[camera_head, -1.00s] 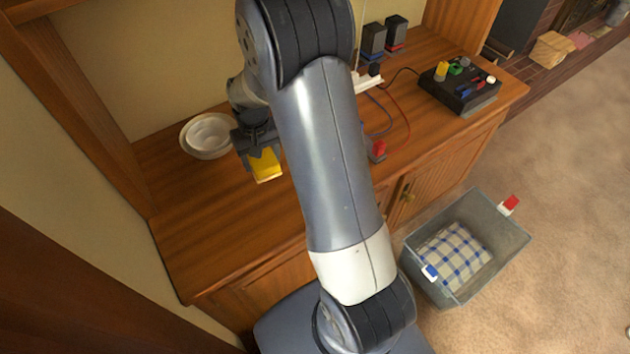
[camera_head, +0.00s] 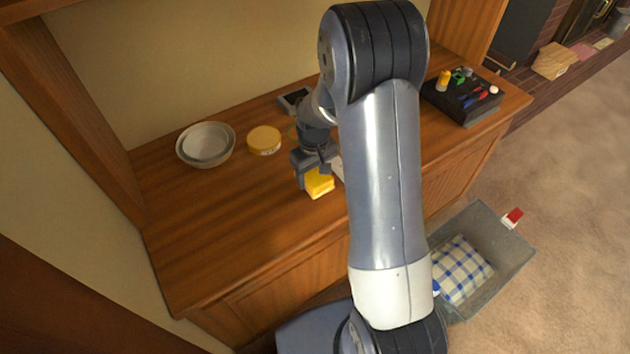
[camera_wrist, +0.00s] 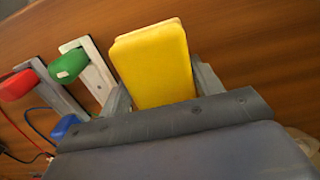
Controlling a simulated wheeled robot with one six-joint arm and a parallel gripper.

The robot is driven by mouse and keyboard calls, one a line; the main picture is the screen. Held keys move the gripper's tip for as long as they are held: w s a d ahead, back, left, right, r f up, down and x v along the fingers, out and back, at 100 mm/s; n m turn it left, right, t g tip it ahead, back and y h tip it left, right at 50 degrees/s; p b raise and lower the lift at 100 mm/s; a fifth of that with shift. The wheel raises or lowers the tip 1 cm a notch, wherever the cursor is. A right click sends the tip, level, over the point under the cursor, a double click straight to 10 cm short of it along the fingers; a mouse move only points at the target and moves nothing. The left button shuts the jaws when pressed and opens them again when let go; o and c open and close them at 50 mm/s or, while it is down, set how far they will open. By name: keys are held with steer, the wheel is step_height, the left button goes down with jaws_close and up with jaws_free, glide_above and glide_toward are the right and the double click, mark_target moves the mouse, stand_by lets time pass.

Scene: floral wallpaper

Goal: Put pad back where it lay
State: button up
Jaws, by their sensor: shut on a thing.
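The yellow pad (camera_head: 319,184) is held in my gripper (camera_head: 314,174), above the wooden counter, near its middle. In the wrist view the yellow pad (camera_wrist: 155,62) sits between the two grey fingers of my gripper (camera_wrist: 158,85), which are shut on it. Its far end sticks out past the fingers. I cannot tell the exact gap between the pad and the counter.
Nested bowls (camera_head: 206,144) and a round yellow-lidded tin (camera_head: 264,140) stand on the counter (camera_head: 215,220). A black box with coloured pieces (camera_head: 462,95) is at right. The wrist view shows a green-ended block (camera_wrist: 75,62), a red piece (camera_wrist: 17,85) and wires. A grey bin (camera_head: 512,262) holds checked cloth.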

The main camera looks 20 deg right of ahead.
mark_target(314, 182)
steer(key=shift+f, duration=1.65)
steer(key=shift+f, duration=0.2)
steer(key=o, duration=0.9)
steer(key=shift+r, duration=0.1)
steer(key=shift+o, duration=0.2)
steer(key=shift+r, duration=0.1)
step_height(314, 182, up, 12)
steer(key=shift+r, duration=0.1)
